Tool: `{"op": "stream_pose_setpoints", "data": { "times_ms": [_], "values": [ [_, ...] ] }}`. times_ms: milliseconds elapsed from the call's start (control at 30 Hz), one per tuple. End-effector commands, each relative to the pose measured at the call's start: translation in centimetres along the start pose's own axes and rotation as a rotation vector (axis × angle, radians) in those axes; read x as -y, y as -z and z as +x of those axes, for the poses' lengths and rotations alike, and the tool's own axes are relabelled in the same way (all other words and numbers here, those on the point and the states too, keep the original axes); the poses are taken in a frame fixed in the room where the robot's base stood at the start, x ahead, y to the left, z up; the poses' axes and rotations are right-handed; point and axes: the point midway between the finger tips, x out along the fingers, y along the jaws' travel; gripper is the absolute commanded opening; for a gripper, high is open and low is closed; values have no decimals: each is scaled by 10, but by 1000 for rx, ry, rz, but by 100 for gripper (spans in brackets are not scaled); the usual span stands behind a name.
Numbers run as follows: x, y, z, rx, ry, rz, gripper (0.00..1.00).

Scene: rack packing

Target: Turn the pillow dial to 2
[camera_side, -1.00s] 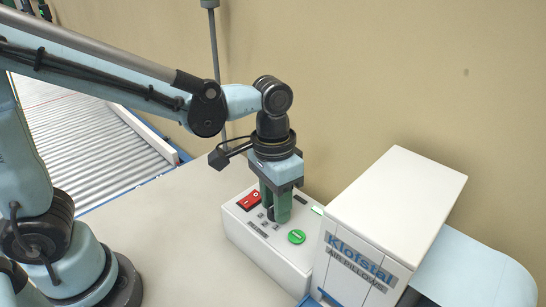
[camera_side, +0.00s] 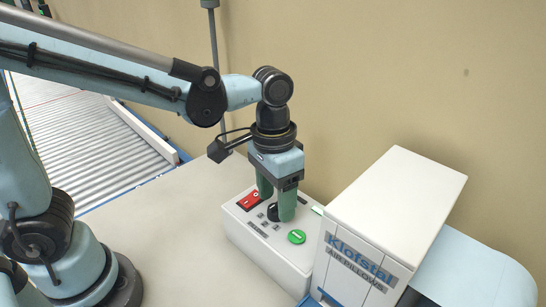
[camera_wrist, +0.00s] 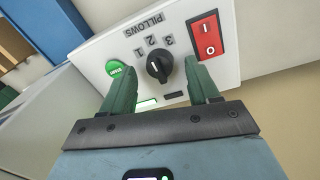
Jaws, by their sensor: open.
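The pillow dial (camera_wrist: 158,68) is a black knob on the white control box (camera_side: 262,248), beside the printed numbers 1, 2 and 3. Its pale mark points up and left in the wrist view, toward the 1 and 2 side; I cannot tell exactly which number it meets. In the side view the dial (camera_side: 273,212) shows between the green fingers. My gripper (camera_side: 276,204) points down over the box, open, with one finger on each side of the dial. In the wrist view my gripper (camera_wrist: 157,70) has a visible gap between each finger and the knob.
A red rocker switch (camera_wrist: 207,36) and a green button (camera_wrist: 115,68) flank the dial on the same panel. The white Klofstal air pillow machine (camera_side: 395,205) stands close at the right. The grey table (camera_side: 165,240) is clear at the left, before the roller conveyor (camera_side: 85,140).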

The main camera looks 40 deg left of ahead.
Motion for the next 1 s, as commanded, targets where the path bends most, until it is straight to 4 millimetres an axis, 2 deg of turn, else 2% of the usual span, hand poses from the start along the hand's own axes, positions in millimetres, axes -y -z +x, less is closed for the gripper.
{"op": "stream_pose_setpoints", "data": {
  "times_ms": [400,600,800,1000],
  "values": [
    [0,0,-68,0,0,0,60],
    [0,0,-94,0,0,-1,60],
    [0,0,-106,0,0,-1,60],
    [0,0,-108,0,0,-1,60]
  ]
}}
